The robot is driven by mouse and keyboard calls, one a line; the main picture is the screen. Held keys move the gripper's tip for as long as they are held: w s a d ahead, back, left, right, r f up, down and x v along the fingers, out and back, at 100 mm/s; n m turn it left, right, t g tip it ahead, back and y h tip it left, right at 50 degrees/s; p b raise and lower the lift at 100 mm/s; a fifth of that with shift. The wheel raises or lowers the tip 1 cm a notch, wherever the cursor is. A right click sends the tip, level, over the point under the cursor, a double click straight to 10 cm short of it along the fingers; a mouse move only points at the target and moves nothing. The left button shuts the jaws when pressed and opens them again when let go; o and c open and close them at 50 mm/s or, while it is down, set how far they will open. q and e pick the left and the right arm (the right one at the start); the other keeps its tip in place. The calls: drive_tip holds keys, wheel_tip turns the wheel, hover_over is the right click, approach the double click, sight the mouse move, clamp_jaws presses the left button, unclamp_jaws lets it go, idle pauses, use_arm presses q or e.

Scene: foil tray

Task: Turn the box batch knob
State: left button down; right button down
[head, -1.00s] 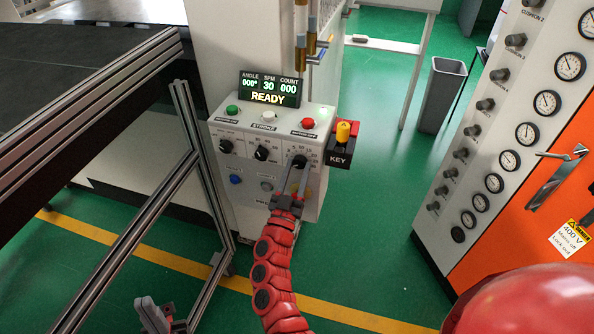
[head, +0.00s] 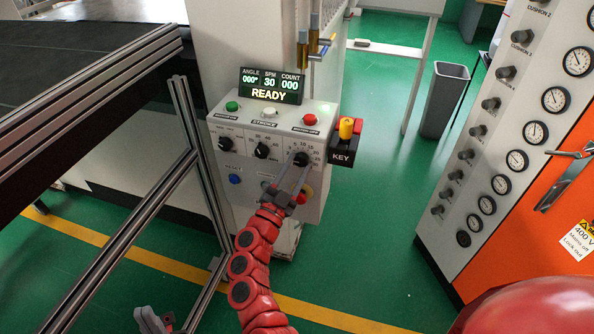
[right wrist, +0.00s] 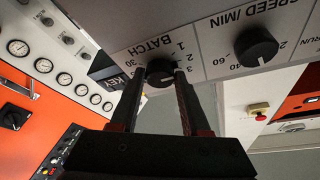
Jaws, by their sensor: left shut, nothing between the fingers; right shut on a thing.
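The batch knob (head: 301,159) is a black round knob at the right end of the knob row on the grey control box (head: 222,133). In the right wrist view the knob (right wrist: 159,72) sits under the word BATCH with numbers around it. My right gripper (head: 299,166) is shut on this knob, one finger on each side; the fingers (right wrist: 158,80) also show in the right wrist view. They partly cover the knob's sides and dial. My left gripper (head: 153,320) is low at the bottom left, shut and empty, far from the box.
The display (head: 270,86) reads READY, count 000. A yellow-topped key switch (head: 346,128) sits close right of the knob. Another black knob (head: 262,150) is to its left. A metal frame (head: 150,205) stands left of the box; a gauge cabinet (head: 475,150) stands at right.

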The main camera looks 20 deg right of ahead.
idle(0.4)
drive_tip(key=shift+c, duration=1.8)
unclamp_jaws()
drive_tip(key=b+v, duration=0.1)
drive_tip(key=v, duration=1.1)
drive_tip(key=shift+a, duration=0.1)
